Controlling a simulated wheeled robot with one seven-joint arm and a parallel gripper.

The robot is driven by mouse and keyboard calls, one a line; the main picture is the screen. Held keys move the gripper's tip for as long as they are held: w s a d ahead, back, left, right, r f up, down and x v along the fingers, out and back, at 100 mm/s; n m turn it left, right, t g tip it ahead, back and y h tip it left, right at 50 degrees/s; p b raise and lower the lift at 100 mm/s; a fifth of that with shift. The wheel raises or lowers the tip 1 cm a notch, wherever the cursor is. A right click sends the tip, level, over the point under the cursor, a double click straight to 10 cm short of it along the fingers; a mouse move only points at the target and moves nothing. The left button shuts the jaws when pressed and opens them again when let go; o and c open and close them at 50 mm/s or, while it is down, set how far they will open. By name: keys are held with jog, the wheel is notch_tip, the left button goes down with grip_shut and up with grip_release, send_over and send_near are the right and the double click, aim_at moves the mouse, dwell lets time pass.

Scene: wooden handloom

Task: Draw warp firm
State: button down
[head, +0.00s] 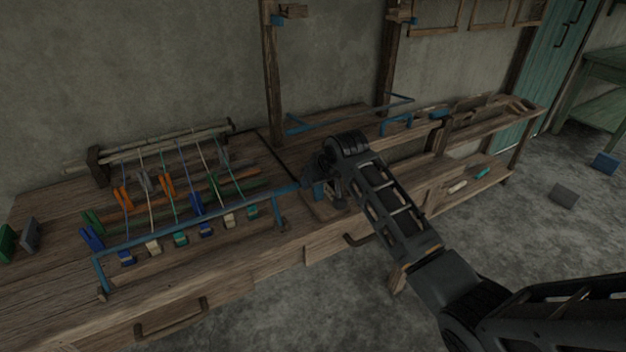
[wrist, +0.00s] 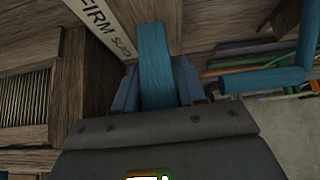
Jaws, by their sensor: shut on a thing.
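My gripper (head: 316,178) is at the right end of the loom's blue front bar (head: 190,222). In the wrist view its jaws are shut on a blue lever (wrist: 154,62), which stands up between them. Beside the lever is a pale label strip (wrist: 104,22) reading "FIRM" and a second, partly legible word. The warp threads (head: 181,160) run from the wooden beam (head: 165,149) at the back toward the front bar, with coloured clips and weights on them. My arm and gripper hide the lever's base in the head view.
The wooden bench (head: 60,215) has a drawer handle (head: 170,318) at the front. A blue rail (head: 350,113) stands behind my gripper. In the wrist view, a blue bar (wrist: 265,80) lies right of the lever.

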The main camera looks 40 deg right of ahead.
jog(key=t+b, duration=0.1)
jog(key=s+t+h+b, duration=0.1)
jog(key=t+b, duration=0.1)
jog(key=s+t+b, duration=0.1)
jog(key=b, duration=0.1)
jog(key=shift+s+a+f+t, duration=0.15)
jog(key=shift+a+t, duration=0.15)
jog(key=shift+t, duration=0.1)
jog(key=shift+s+a+t+h+b, duration=0.1)
jog(key=shift+s+t+h+b, duration=0.3)
jog(key=shift+b, duration=0.6)
jog(key=shift+r+t+b, duration=0.25)
jog(key=shift+t+b, duration=0.05)
jog(key=shift+t, duration=0.1)
jog(key=shift+r, duration=0.1)
jog(key=c, duration=1)
grip_release()
jog(key=shift+s, duration=0.1)
jog(key=v, duration=0.7)
jog(key=shift+s+a+r, duration=0.1)
jog(key=shift+s+a, duration=0.05)
jog(key=shift+s, duration=0.1)
